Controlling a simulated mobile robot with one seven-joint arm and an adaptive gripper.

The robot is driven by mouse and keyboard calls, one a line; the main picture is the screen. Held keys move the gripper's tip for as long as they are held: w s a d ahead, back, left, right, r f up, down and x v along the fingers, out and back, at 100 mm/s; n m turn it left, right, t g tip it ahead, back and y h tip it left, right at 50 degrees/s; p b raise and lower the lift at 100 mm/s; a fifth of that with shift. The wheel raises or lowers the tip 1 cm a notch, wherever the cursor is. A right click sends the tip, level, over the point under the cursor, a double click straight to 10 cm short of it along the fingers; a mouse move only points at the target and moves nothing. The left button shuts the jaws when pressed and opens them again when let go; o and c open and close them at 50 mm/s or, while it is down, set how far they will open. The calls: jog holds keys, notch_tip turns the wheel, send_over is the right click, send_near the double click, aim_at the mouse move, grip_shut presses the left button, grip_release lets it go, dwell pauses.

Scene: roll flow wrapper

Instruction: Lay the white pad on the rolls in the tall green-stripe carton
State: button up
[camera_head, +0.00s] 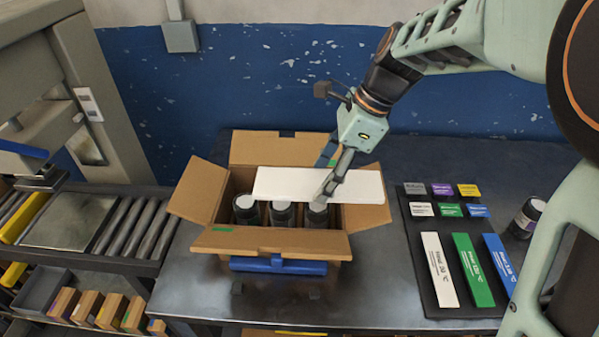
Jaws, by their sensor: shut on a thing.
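The white pad (290,183) is a flat, long plate. My gripper (328,190) is shut on it near its right part and holds it over the open carton (270,241). The pad looks roughly level, and its right end reaches past the carton's inside, over the right flap. The carton is brown cardboard with its flaps folded out and a small green mark on the front flap. Dark rolls (282,215) with pale tops stand upright in a row inside it. The pad hides the rear of the carton's inside. I cannot tell how high the pad is above the rolls.
A blue fixture (278,266) sits at the carton's front. On the right, a dark board (428,290) holds small labelled blocks and white, green and blue strips. A dark jar (527,217) stands beside it. A roller conveyor (140,232) is at left. The front table is mostly clear.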

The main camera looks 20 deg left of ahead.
aim_at(304, 174)
jog(key=a, duration=0.1)
jog(key=a+f, duration=0.1)
jog(key=a, duration=0.1)
jog(key=w+a+f, duration=0.1)
jog(key=shift+a, duration=0.3)
jog(key=a+f, duration=0.2)
jog(key=w+a+f, duration=0.1)
jog(key=a+f, duration=0.1)
jog(key=f, duration=0.1)
jog(key=shift+w+a+f, duration=0.1)
jog(key=shift+a+f, duration=0.05)
jog(key=shift+a, duration=0.05)
jog(key=shift+a+f, duration=0.15)
jog(key=shift+f, duration=0.05)
jog(key=shift+w+a+f, duration=0.1)
jog(key=shift+a+f, duration=0.1)
jog(key=shift+f, duration=1.6)
jog(key=shift+f, duration=0.1)
jog(key=o, duration=0.9)
